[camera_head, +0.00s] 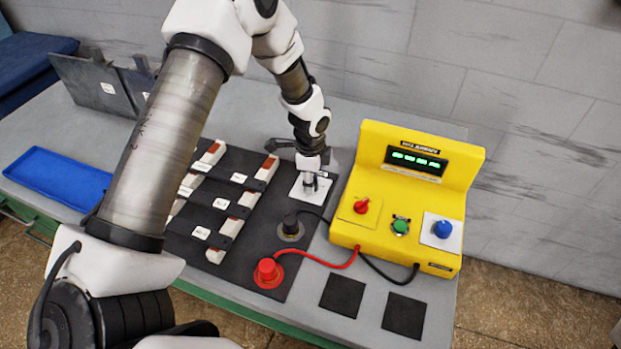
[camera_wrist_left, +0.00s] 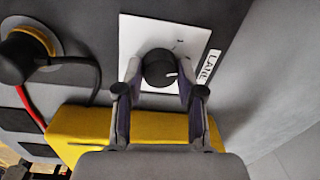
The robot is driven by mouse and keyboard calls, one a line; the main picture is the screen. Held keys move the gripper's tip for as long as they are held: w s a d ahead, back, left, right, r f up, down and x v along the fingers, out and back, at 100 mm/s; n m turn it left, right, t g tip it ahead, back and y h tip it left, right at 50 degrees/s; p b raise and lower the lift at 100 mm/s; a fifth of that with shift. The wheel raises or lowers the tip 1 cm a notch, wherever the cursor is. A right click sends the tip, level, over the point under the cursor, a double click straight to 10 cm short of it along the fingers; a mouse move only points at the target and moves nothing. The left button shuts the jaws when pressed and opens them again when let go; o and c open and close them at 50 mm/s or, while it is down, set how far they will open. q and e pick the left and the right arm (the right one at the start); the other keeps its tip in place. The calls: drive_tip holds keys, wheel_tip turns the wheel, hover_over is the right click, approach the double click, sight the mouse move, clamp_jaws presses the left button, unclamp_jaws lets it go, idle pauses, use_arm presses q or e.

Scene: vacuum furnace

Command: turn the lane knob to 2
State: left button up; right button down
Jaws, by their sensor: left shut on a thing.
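The lane knob (camera_wrist_left: 159,68) is a round black knob with a white mark, on a white square plate (camera_wrist_left: 138,33) beside a "LANE" label (camera_wrist_left: 208,66) in the left wrist view. In the head view the plate (camera_head: 298,191) lies on the black mat, and the knob is mostly hidden under my gripper. My left gripper (camera_wrist_left: 160,82) is shut on the knob, one finger on each side; it also shows in the head view (camera_head: 311,186), pointing down. The numbers around the knob are too small to read. My right gripper is not in view.
A yellow meter box (camera_head: 400,215) with a green display, a red knob and green and blue buttons stands right of the plate. Black (camera_head: 291,226) and red (camera_head: 268,271) plugs with cables sit nearer. Slotted strips (camera_head: 225,200) lie left, and a blue tray (camera_head: 60,178) is farther left.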

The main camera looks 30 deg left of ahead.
use_arm(q)
drive_tip(key=o, duration=0.8)
drive_tip(key=shift+s+f, duration=0.2)
drive_tip(key=o, duration=0.3)
drive_tip(key=shift+w+d, duration=0.1)
drive_tip(key=shift+w, duration=0.05)
drive_tip(key=shift+o, duration=0.2)
drive_tip(key=shift+r, duration=0.1)
wheel_tip(320, 180, up, 12)
drive_tip(key=shift+s+d, duration=0.15)
drive_tip(key=shift+s, duration=0.1)
